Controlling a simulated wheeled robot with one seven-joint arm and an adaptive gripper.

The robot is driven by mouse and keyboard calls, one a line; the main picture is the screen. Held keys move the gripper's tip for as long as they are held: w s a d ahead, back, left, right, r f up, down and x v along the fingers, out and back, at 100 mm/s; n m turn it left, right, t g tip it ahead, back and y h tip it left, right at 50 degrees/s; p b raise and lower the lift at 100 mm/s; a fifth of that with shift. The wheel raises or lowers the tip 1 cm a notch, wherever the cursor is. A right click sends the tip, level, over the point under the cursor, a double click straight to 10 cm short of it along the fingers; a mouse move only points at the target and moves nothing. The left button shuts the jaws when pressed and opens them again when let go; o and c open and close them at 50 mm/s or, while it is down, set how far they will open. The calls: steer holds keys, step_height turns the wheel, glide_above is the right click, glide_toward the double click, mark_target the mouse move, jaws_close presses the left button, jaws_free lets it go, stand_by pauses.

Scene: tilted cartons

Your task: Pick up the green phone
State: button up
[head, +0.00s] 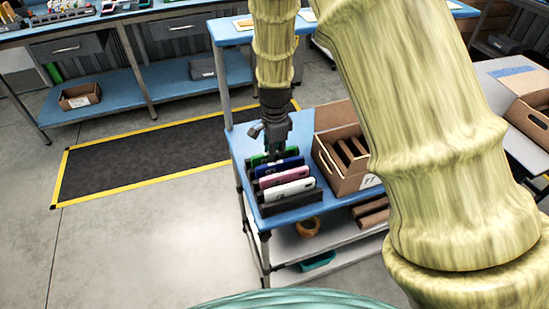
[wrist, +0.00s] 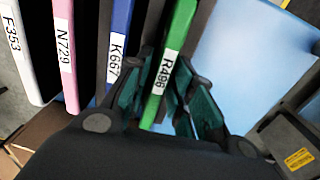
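The green phone (wrist: 172,50) with the label R486 stands on edge at the right end of a row of phones in the wrist view. In the head view only a bit of the green phone (head: 257,160) shows at the back of the row, partly behind my gripper (head: 275,153). In the wrist view my gripper (wrist: 160,80) has one finger on each side of the green phone, its tips close together against the phone's faces. The phone is still among the others in the row.
The blue phone (wrist: 120,40), pink phone (wrist: 64,45) and white phone (wrist: 17,50) stand to the left, the blue one close to my left finger. A dark rack (head: 290,204) holds the row. A cardboard box (head: 338,176) stands to its right. The blue tabletop (wrist: 250,60) is clear beside the green phone.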

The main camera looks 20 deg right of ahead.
steer(key=shift+f, duration=0.15)
jaws_close()
